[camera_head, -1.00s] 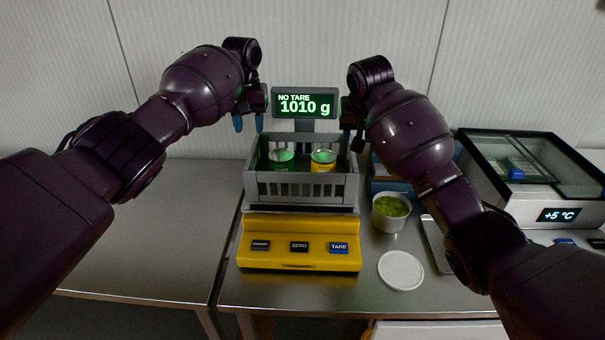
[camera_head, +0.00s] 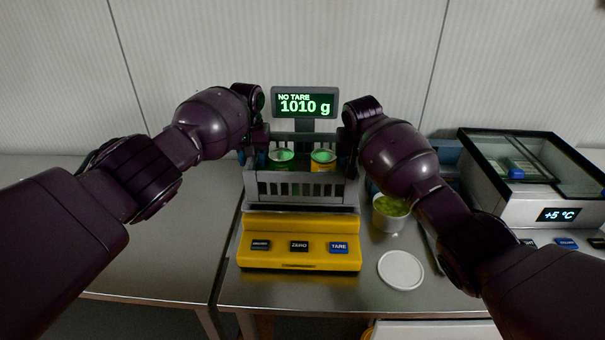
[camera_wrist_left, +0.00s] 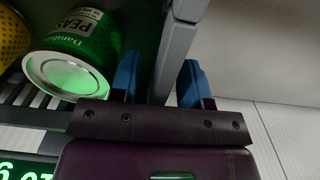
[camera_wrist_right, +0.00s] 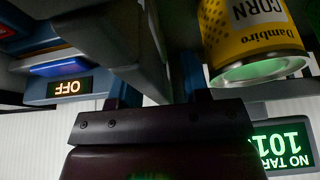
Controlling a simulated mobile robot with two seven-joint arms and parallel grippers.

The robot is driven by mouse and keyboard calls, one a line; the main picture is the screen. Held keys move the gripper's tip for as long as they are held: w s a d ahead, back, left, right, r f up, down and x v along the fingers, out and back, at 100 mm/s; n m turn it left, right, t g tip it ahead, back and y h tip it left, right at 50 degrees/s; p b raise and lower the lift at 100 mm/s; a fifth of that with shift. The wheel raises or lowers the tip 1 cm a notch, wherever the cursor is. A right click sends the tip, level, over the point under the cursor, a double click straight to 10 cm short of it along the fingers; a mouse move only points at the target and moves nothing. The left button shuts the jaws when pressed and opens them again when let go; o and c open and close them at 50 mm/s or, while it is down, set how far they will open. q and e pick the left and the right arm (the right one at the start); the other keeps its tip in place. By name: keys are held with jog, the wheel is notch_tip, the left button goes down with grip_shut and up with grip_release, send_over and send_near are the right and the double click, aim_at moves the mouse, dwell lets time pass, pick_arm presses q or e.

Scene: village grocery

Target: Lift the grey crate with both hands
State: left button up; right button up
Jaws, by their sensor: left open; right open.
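The grey crate (camera_head: 300,190) sits level on the yellow scale (camera_head: 300,243). It holds a green can of peas (camera_wrist_left: 82,55) and a yellow can of corn (camera_wrist_right: 250,40). My left gripper (camera_head: 252,154) is at the crate's left side. In the left wrist view its blue fingers (camera_wrist_left: 158,82) are open, one on each side of the crate's side wall. My right gripper (camera_head: 346,160) is at the right side. In the right wrist view its open fingers (camera_wrist_right: 158,82) also lie on either side of the wall. Contact cannot be told.
The scale display (camera_head: 304,103) reads 1010 g behind the crate. A cup with green contents (camera_head: 390,212) and a white lid (camera_head: 400,270) are right of the scale, close to my right arm. A glass-topped cooler (camera_head: 535,180) stands further right. The left table is clear.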

pick_arm(q)
grip_shut()
pick_arm(e)
grip_shut()
pick_arm(q)
jog(key=shift+r, duration=0.15)
pick_arm(e)
jog(key=shift+r, duration=0.2)
